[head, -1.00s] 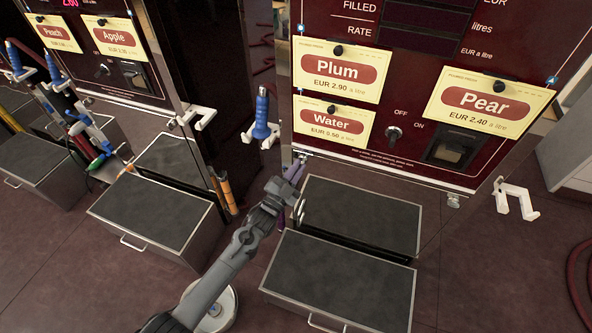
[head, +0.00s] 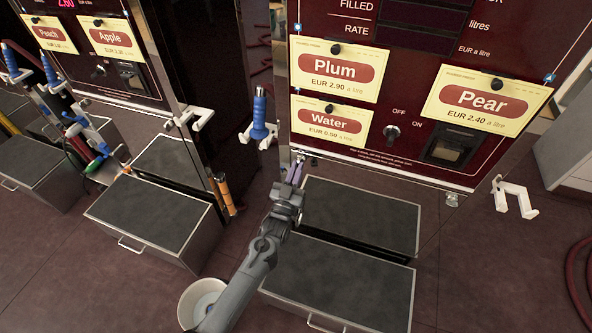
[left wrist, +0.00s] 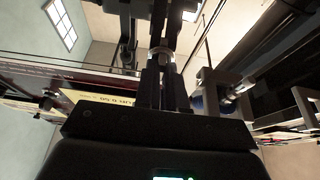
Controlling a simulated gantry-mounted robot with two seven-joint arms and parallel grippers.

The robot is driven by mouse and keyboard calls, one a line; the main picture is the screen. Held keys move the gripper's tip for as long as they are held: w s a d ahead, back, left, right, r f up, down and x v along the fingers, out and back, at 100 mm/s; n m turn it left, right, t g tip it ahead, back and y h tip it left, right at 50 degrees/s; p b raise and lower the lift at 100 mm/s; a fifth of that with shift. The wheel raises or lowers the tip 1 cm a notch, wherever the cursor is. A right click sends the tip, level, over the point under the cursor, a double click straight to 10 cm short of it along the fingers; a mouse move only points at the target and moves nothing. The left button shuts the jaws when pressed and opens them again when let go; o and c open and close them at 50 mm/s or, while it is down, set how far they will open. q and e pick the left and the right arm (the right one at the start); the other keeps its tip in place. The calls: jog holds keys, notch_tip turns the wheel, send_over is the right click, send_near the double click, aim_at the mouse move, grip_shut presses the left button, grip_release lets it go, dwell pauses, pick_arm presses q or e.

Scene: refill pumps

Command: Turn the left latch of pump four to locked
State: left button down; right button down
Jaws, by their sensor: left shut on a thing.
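The left latch (head: 299,153) of the pump with the Plum, Pear and Water cards is a small metal piece under the panel's lower left corner. My left gripper (head: 296,170) reaches up to it from below and is shut on it. The fingers and purple parts beside them hide most of the latch, so I cannot tell its exact angle. In the left wrist view, the dark fingers (left wrist: 160,75) close around a small metal piece. The right latch (head: 452,200) sits under the panel's lower right corner. My right gripper is not in view.
A blue-handled nozzle (head: 260,118) hangs in a white holder just left of the panel. An empty white holder (head: 514,197) sticks out at the right. Dark-topped metal drawers (head: 340,280) stand below. A pump with an Apple card (head: 116,38) stands at the left.

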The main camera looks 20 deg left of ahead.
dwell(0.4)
pick_arm(q)
jog(key=c, duration=1.2)
grip_release()
jog(key=p+v, duration=0.3)
jog(key=v, duration=0.7)
jog(key=shift+s+f, duration=0.25)
jog(key=shift+s, duration=0.1)
